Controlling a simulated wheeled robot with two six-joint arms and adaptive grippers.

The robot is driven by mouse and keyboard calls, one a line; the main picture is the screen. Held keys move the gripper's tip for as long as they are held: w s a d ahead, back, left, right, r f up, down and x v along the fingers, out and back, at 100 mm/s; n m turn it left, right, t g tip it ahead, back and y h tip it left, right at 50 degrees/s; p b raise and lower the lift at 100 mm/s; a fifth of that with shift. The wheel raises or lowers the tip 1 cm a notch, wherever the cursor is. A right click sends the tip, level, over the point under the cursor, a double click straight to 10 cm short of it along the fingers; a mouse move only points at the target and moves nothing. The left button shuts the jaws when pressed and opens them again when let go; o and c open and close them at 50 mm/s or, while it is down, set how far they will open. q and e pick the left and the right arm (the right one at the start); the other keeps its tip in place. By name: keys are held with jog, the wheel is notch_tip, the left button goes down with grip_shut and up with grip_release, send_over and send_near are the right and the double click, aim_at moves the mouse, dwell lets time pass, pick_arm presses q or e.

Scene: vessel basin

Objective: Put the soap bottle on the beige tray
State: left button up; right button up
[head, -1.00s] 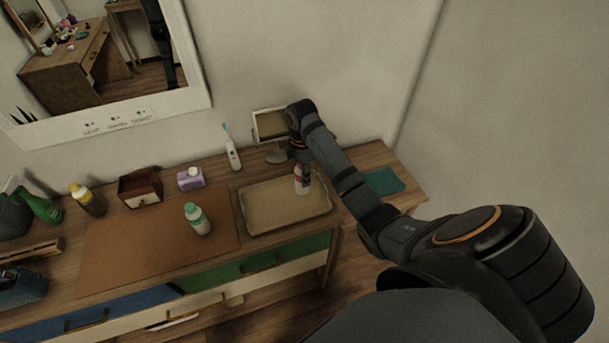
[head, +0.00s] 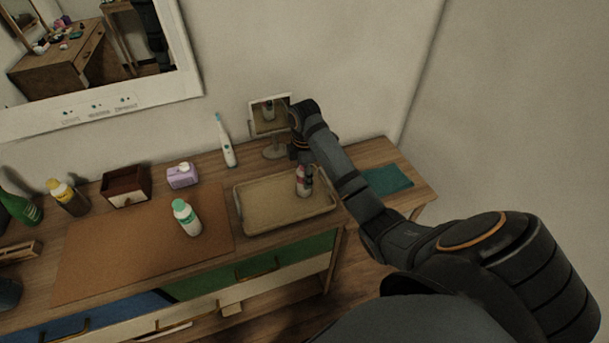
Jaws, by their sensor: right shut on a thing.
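The soap bottle (head: 301,186), white with a pinkish-red upper part, is upright at the right part of the beige tray (head: 262,222). Its base appears at the tray's surface; I cannot tell whether it touches. My right gripper (head: 308,176) is shut on the bottle near its top, and dark fingers hide part of it. The tray is otherwise empty. My left gripper is not in view.
A small mirror (head: 269,115) stands behind the tray, close to my right wrist. A white bottle with a teal cap (head: 187,218) stands on the brown mat (head: 120,248).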

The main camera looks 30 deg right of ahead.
jog(key=o, duration=1.3)
jog(key=shift+f, duration=0.15)
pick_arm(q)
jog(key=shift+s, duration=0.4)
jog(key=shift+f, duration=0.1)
pick_arm(e)
jog(key=shift+r, duration=0.5)
notch_tip(320, 180, up, 12)
jog(key=p, duration=1)
jog(key=shift+f+p, duration=0.15)
jog(key=shift+p, duration=0.25)
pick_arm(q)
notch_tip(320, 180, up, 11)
pick_arm(e)
jog(key=shift+f, duration=0.1)
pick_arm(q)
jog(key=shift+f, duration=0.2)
pick_arm(e)
jog(key=shift+f, duration=0.1)
